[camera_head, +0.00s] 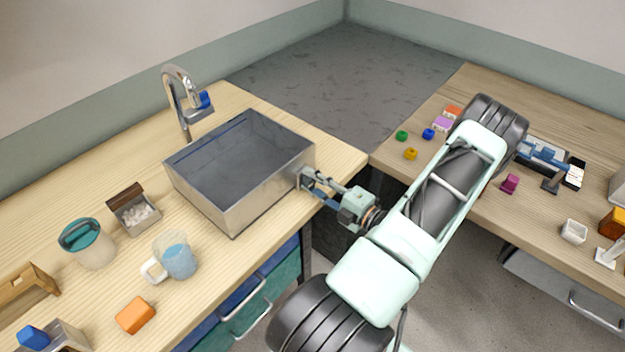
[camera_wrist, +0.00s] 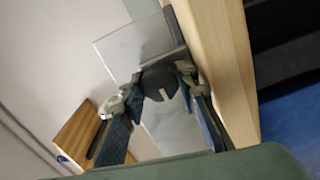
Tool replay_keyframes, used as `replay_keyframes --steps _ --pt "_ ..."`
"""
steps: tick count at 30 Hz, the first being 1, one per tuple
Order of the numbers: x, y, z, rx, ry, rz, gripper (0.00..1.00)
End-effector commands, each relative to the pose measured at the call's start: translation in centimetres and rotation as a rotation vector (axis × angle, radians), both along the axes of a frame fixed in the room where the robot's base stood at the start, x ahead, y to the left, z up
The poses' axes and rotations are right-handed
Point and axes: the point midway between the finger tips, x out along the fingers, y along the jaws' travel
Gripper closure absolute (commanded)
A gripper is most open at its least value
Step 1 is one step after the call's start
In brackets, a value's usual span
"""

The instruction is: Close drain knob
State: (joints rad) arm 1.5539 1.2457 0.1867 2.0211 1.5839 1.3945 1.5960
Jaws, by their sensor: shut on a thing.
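The drain knob (camera_wrist: 155,82) is a dark round knob with a short white mark, on the outer face of the metal sink's wall. The sink (camera_head: 265,197) is a grey steel basin on the wooden counter; its wall also shows in the wrist view (camera_wrist: 118,52). My gripper (camera_head: 306,181) is at the sink's right side, low on the outer wall. In the wrist view my gripper (camera_wrist: 160,84) has its two fingers on either side of the knob, shut on it. In the head view the knob is hidden by the gripper.
A chrome faucet (camera_head: 183,105) with a blue handle stands behind the sink. A blue mug (camera_head: 178,260), a teal-lidded container (camera_head: 91,247), a small open box (camera_head: 133,210) and an orange block (camera_head: 135,315) are on the near left counter. The right counter (camera_head: 480,215) holds several small items.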

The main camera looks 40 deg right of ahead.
Motion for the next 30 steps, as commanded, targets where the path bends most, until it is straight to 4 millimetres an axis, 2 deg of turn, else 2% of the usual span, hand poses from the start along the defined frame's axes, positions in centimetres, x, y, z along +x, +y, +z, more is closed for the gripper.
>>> replay_keyframes --steps 20,21,25,30 --pt "-0.05 -0.02 -0.06 0.068 0.007 -0.001 0.96" --pt "-0.05 -0.01 -0.06 0.068 0.007 -0.001 0.70" --pt "-0.04 0.00 -0.06 0.067 0.007 -0.001 0.55" --pt "-0.04 0.03 -0.16 0.066 0.010 0.000 0.54"
